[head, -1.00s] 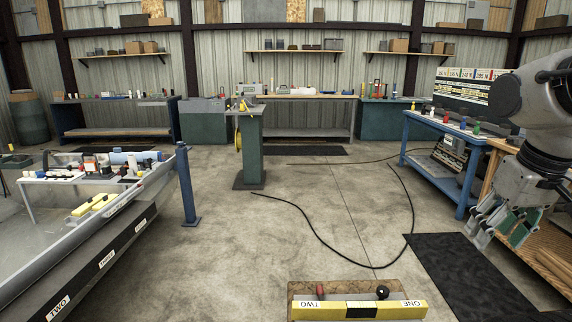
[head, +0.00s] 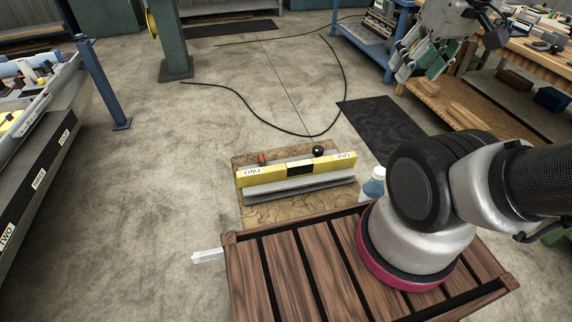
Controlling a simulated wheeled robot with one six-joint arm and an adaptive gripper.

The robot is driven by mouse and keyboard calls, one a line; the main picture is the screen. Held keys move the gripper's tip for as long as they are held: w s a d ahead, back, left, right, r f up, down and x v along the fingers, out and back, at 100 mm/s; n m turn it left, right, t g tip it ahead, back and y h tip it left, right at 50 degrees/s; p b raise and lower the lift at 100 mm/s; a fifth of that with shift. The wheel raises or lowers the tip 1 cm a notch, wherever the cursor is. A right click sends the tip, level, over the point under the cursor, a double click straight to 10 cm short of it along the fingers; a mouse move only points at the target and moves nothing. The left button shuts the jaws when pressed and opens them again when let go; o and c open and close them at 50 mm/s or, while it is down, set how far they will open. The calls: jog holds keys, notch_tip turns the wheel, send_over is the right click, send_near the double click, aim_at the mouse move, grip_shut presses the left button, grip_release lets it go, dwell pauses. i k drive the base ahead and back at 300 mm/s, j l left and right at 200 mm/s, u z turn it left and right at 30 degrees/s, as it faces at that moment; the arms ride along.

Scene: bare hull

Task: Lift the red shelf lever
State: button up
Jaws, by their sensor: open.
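A small red knob (head: 262,158) shows behind the yellow bar (head: 300,169), above the label "TWO". It is probably the red lever's end; the bar hides whatever lies below it. A black ball knob (head: 318,151) stands to its right, near the label "ONE". The bar is part of a low unit on a patterned brown board (head: 262,213). My gripper (head: 412,68) is at the upper right, well apart from the red knob, with its fingers open and nothing seen between them.
A black mat (head: 382,131) lies right of the unit. A black cable (head: 343,85) curves over the floor behind it. A pale-blue bottle (head: 374,185) stands close to my arm's base. A railed bench (head: 45,150) is at left; open floor (head: 180,190) lies between.

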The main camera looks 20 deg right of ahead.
aim_at(261, 158)
jog(key=i+j, duration=0.1)
jog(key=j, duration=1.15)
